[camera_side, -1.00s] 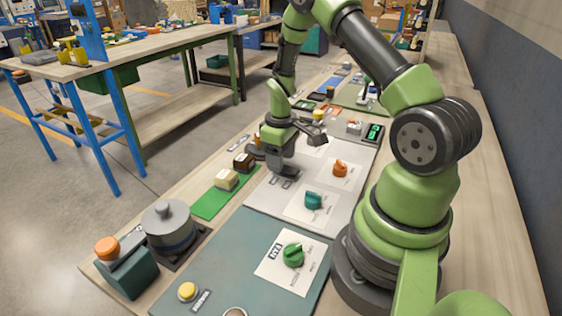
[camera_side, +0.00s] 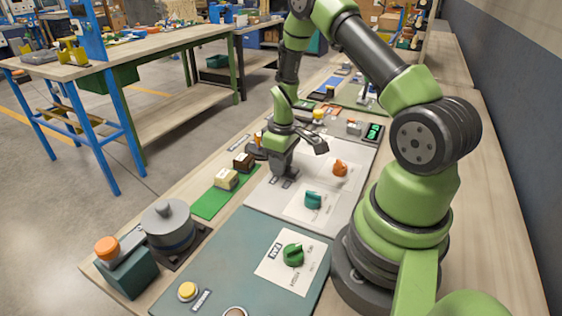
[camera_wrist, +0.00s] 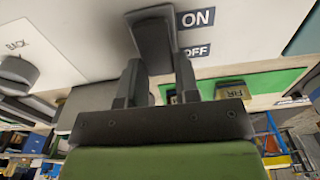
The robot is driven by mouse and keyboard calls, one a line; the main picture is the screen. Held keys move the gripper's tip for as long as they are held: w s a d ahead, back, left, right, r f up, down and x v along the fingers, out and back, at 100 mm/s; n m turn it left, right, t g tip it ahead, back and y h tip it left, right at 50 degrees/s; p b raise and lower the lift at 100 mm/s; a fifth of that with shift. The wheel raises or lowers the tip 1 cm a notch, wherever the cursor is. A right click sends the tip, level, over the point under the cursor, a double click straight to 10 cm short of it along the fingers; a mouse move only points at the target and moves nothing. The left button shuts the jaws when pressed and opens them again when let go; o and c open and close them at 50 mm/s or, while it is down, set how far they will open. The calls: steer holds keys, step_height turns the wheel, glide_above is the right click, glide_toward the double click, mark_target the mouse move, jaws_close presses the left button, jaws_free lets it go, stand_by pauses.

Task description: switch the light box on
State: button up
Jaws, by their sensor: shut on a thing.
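A dark switch lever (camera_wrist: 152,42) stands out from the pale panel (camera_wrist: 90,22) in the wrist view. An ON label (camera_wrist: 196,17) and an OFF label (camera_wrist: 196,50) are beside it on the right. My gripper (camera_wrist: 158,64) is shut on the lever, one finger on each side of its free end. In the side view my gripper (camera_side: 284,172) is low over the pale panel (camera_side: 262,206) and hides the lever there. I cannot tell from these views whether any light is lit.
An orange knob (camera_side: 340,168) and a teal knob (camera_side: 313,200) stand close on the same panel. A green mat (camera_side: 211,204) with small blocks lies to the left. Nearer are a green knob (camera_side: 293,255), a grey lidded pot (camera_side: 168,225) and a yellow button (camera_side: 188,291).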

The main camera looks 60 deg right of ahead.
steer(key=shift+s+a+t, duration=0.1)
steer(key=shift+t, duration=0.2)
stand_by(0.4)
steer(key=o, duration=0.9)
steer(key=shift+r, duration=0.15)
steer(key=r, duration=0.6)
steer(key=s+r, duration=0.1)
steer(key=r, duration=0.2)
steer(key=shift+s+r, duration=0.1)
steer(key=shift+r, duration=0.25)
steer(key=a+r+m+t, duration=0.1)
steer(key=a+r+t, duration=0.1)
steer(key=a+r, duration=0.55)
steer(key=s+a+r+m+t, duration=0.1)
steer(key=s+a+r, duration=0.2)
steer(key=s+r, duration=0.1)
steer(key=s+a+r+m+t+y, duration=0.1)
steer(key=s+a+r, duration=0.2)
steer(key=a+r, duration=0.1)
steer(key=s+a+r+m+t, duration=0.1)
steer(key=s+a+r+t, duration=0.1)
steer(key=s+a+r, duration=0.1)
steer(key=shift+s+a+r+y, duration=0.2)
steer(key=shift+s+a, duration=0.05)
steer(key=shift+s, duration=0.2)
steer(key=shift+s+a+r+y, duration=0.2)
steer(key=shift+s, duration=0.2)
